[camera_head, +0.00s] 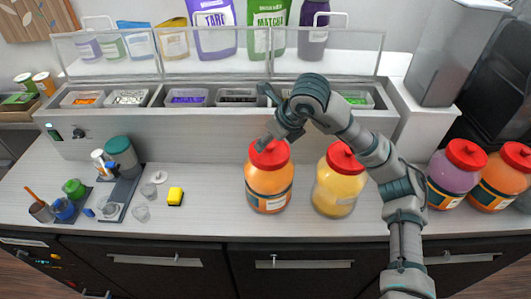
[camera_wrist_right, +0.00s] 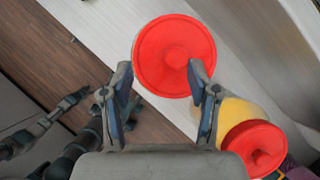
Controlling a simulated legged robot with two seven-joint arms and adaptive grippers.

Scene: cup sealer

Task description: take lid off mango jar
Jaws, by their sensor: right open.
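An orange jar (camera_head: 268,188) with a red lid (camera_head: 268,153) stands upright on the counter. A yellow jar (camera_head: 338,190) with a red lid (camera_head: 345,157) stands just to its right; no readable label tells which is mango. My right gripper (camera_head: 262,140) is at the orange jar's lid, coming down from above. In the right wrist view my right gripper (camera_wrist_right: 160,82) is open, and the orange jar's lid (camera_wrist_right: 160,62) lies just ahead of the fingertips, with nothing clamped. The yellow jar's lid (camera_wrist_right: 255,146) shows at lower right. My left gripper is not seen in the head view.
A purple jar (camera_head: 455,178) and another orange jar (camera_head: 503,183) stand at the right. A topping rail (camera_head: 210,118) runs behind. The counter between sponge and orange jar is clear.

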